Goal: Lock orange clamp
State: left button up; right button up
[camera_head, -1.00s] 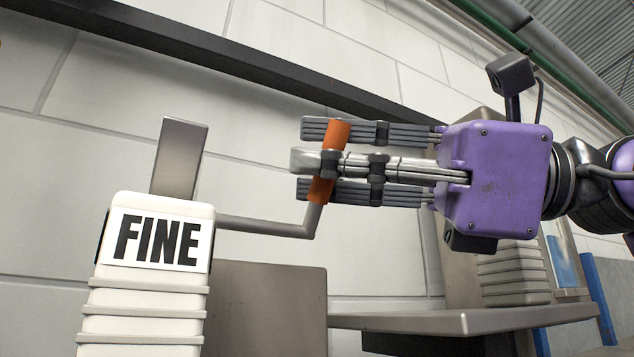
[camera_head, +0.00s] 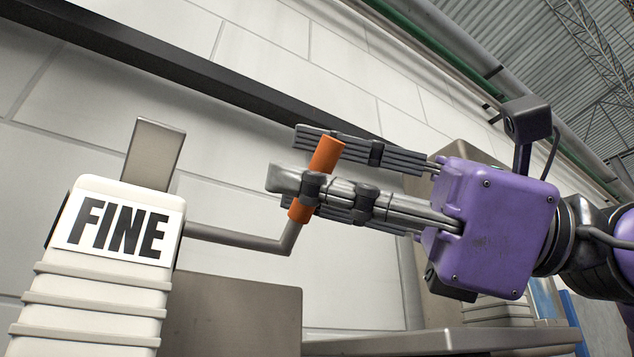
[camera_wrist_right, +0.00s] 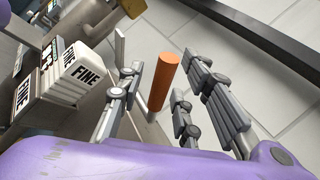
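The orange clamp handle (camera_head: 327,153) is an orange cylinder standing tilted on the end of a bent grey metal arm (camera_head: 235,238). That arm comes out of a white ribbed block (camera_head: 95,272) labelled FINE. My right gripper (camera_head: 310,170) has its grey fingers on both sides of the handle, in front of and behind it. In the right wrist view the handle (camera_wrist_right: 165,77) stands between the spread fingers, with a gap on the left finger's side. The right gripper looks open around it; contact on the other side is unclear. My left gripper is not in view.
A grey metal plate (camera_head: 153,152) stands up behind the FINE block. A brown-grey panel (camera_head: 235,318) and a metal ledge (camera_head: 400,343) lie below the clamp arm. A dark beam (camera_head: 190,62) crosses the white block wall behind.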

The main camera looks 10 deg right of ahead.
jog(key=shift+d+f, duration=0.15)
jog(key=shift+d, duration=0.25)
jog(key=v, duration=1.1)
jog(key=shift+s, duration=0.15)
jog(key=shift+d, duration=0.1)
